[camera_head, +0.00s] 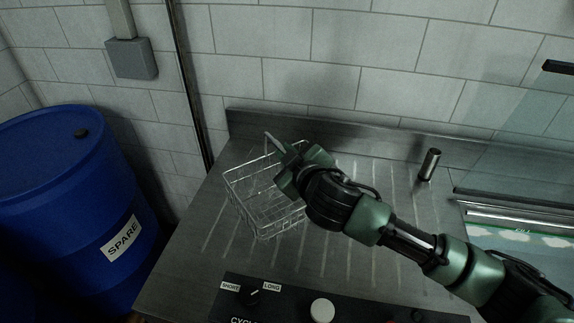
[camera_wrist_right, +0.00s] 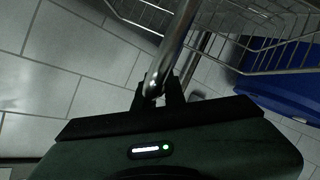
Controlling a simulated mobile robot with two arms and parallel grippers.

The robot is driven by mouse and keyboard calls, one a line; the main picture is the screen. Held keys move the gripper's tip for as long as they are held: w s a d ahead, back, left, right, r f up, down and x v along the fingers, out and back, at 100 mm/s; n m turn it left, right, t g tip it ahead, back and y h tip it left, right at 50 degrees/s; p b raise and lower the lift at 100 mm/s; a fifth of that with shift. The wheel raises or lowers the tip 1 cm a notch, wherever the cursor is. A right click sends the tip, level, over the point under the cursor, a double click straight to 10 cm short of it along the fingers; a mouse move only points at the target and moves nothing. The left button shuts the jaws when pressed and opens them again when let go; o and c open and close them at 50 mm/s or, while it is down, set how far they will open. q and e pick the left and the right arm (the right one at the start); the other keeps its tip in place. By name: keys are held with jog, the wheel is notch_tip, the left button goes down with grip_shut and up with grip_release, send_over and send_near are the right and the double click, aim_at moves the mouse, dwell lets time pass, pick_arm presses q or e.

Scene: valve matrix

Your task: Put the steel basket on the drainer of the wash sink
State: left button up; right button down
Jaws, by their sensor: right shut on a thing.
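The steel wire basket (camera_head: 262,208) is at the left part of the ribbed steel drainer (camera_head: 340,255) in the head view. It looks level and on or just above the surface; I cannot tell whether it touches. My right gripper (camera_head: 281,163) is at the basket's back right side, shut on its handle. In the right wrist view the gripper (camera_wrist_right: 158,95) closes around the bent steel handle bar (camera_wrist_right: 176,45), and the basket's wire mesh (camera_wrist_right: 265,50) shows beyond it. My arm hides the basket's right back corner. My left gripper is not in view.
A blue drum (camera_head: 75,190) marked SPARE stands left of the drainer. A control panel (camera_head: 290,303) with knobs runs along the front. A short steel cylinder (camera_head: 430,164) stands at the back right. A tiled wall and steel upstand (camera_head: 330,137) close off the back. Bare drainer lies around the basket.

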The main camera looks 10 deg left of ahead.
notch_tip(320, 180, down, 4)
jog(key=shift+f, duration=0.15)
dwell(0.3)
jog(key=shift+f, duration=0.2)
jog(key=c, duration=1.5)
grip_release()
jog(key=shift+r, duration=0.1)
jog(key=b+v, duration=0.1)
jog(key=v, duration=1.1)
jog(key=shift+b, duration=0.3)
